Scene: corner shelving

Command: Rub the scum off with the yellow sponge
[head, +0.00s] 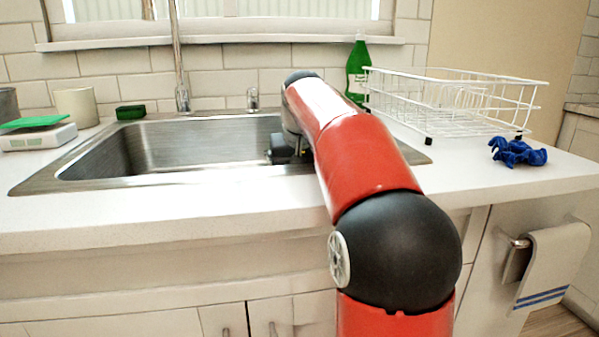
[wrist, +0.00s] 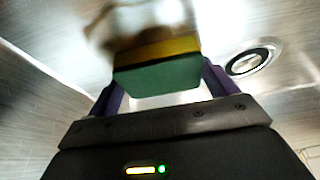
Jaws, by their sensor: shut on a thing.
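My gripper (wrist: 162,84) is down inside the steel sink (head: 85,158), and my arm hides part of it in the head view. Its two dark purple fingers are shut on the yellow sponge (wrist: 160,50), which has a yellow layer and a green layer facing the wrist camera. A blurred brownish patch, seemingly the scum (wrist: 115,25), shows just beyond the sponge's yellow side. I cannot tell whether the sponge touches it. The sponge and the scum do not show in the head view.
The round drain (wrist: 250,62) is right of the sponge. A faucet (head: 180,60) stands behind the sink. A dark green block (head: 130,112), a scale (head: 38,136) and a cup (head: 77,106) are at left. A green bottle (head: 357,70), wire rack (head: 450,105) and blue cloth (head: 517,152) are at right.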

